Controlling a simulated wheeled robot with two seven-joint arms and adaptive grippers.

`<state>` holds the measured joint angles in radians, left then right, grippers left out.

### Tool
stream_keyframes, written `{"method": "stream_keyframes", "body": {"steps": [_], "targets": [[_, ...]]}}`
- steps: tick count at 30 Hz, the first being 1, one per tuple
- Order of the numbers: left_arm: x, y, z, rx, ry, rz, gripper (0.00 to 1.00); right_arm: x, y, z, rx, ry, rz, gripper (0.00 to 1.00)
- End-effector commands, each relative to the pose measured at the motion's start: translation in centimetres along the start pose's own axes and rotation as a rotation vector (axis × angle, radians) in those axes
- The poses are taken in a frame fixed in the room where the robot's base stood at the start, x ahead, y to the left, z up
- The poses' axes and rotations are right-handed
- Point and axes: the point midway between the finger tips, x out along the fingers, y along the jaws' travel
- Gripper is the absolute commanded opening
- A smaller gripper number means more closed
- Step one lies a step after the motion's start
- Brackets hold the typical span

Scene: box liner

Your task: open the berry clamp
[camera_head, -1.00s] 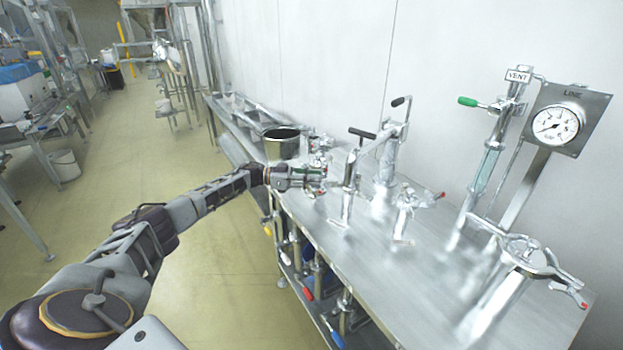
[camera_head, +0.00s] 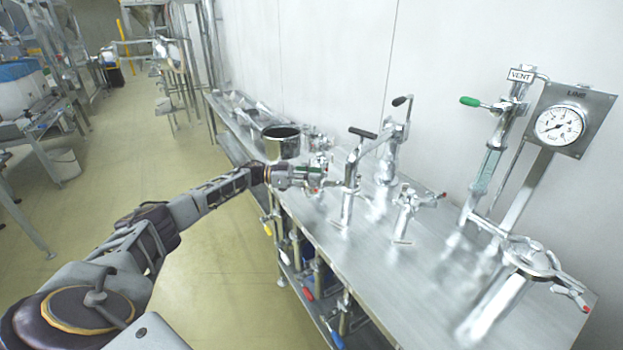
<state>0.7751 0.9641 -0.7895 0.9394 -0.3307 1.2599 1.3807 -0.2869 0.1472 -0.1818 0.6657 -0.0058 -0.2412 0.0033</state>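My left arm reaches in from the lower left. My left gripper (camera_head: 318,178) is over the near-left side of the steel table, among small metal fittings. It is small, and I cannot tell whether it touches a fitting or how far its fingers are apart. A small metal clamp-like fitting (camera_head: 406,215) with a red tip stands on the table to the right of the gripper. A round-topped fitting (camera_head: 532,258) with a clamp around it and a red-tipped handle (camera_head: 578,303) stands at the right. I cannot tell which one is the berry clamp. My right gripper is out of view.
The steel table (camera_head: 375,270) runs along the white wall. A dark-mouthed metal pot (camera_head: 282,149) stands behind the gripper. A T-handled post (camera_head: 350,190) rises just right of it. A green-handled vent pipe (camera_head: 487,165) and a pressure gauge (camera_head: 560,124) stand at the right. Open floor lies left.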

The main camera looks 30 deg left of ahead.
Motion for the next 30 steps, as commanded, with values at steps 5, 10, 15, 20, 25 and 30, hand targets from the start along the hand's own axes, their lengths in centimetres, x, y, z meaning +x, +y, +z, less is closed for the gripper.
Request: {"method": "stream_keyframes", "body": {"steps": [5,10,15,20,25,30], "targets": [[0.9,0.3,-0.3,0.002,0.011,0.015,0.28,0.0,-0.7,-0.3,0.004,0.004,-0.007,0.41],[0.7,0.4,-0.2,0.001,0.009,0.017,0.28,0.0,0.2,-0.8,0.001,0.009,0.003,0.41],[0.0,0.4,-0.1,0.000,0.008,0.017,0.28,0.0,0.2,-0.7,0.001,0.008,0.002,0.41],[-1.7,0.2,0.0,0.000,0.005,0.010,0.28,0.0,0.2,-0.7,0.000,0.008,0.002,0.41],[-3.8,0.0,0.1,-0.001,0.003,0.004,0.28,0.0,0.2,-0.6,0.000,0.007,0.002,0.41],[-6.0,-0.1,0.1,-0.002,0.003,-0.001,0.28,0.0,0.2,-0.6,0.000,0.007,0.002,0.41]]}}
